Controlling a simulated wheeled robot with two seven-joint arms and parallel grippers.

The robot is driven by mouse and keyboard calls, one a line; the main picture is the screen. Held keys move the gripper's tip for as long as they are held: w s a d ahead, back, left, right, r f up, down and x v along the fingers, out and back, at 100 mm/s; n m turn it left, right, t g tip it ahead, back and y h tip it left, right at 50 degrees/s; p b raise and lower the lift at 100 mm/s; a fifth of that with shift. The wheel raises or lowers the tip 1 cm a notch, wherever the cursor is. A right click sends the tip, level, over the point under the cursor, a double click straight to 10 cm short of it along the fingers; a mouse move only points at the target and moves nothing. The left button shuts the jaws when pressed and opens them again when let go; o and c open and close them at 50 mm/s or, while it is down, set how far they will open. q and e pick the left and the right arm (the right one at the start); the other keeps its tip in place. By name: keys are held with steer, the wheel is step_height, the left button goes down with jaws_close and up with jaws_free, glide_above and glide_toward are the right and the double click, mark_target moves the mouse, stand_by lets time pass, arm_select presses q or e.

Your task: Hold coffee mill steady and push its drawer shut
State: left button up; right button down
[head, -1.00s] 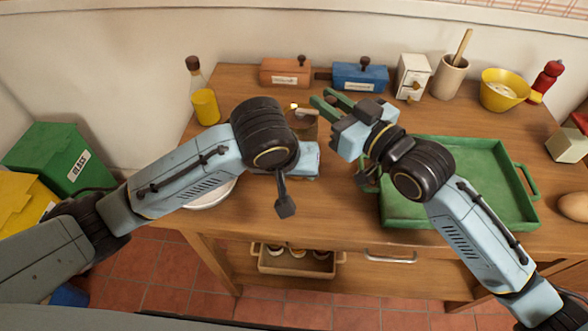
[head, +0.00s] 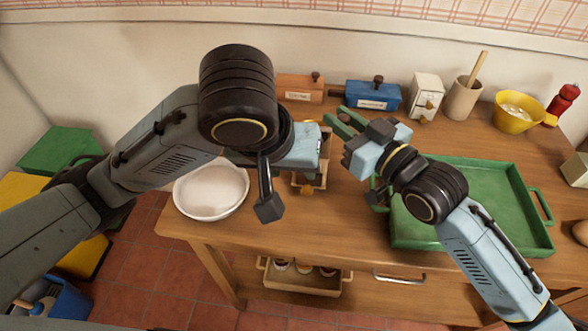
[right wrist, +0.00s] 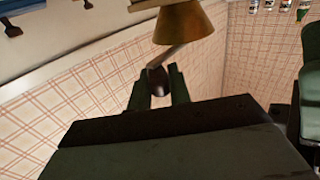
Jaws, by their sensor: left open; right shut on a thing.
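The coffee mill (head: 323,176) stands on the wooden table, mostly hidden behind my left gripper. Its drawer, with a brown knob (head: 306,189), shows at the front and seems to stick out; how far I cannot tell. In the right wrist view its brass hopper (right wrist: 190,22) and crank with a dark knob (right wrist: 157,82) show. My right gripper (head: 340,122) reaches in from the right with green fingers; the right wrist view shows them shut on the crank knob. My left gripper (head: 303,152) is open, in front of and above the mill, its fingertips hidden.
A green tray (head: 470,241) lies right of the mill. A white bowl (head: 212,192) sits to the left. Orange (head: 300,88) and blue (head: 374,96) boxes, a white box (head: 425,95) and a utensil pot (head: 463,98) stand along the back.

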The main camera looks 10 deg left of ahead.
stand_by(0.4)
steer(key=c, duration=1.2)
jaws_free()
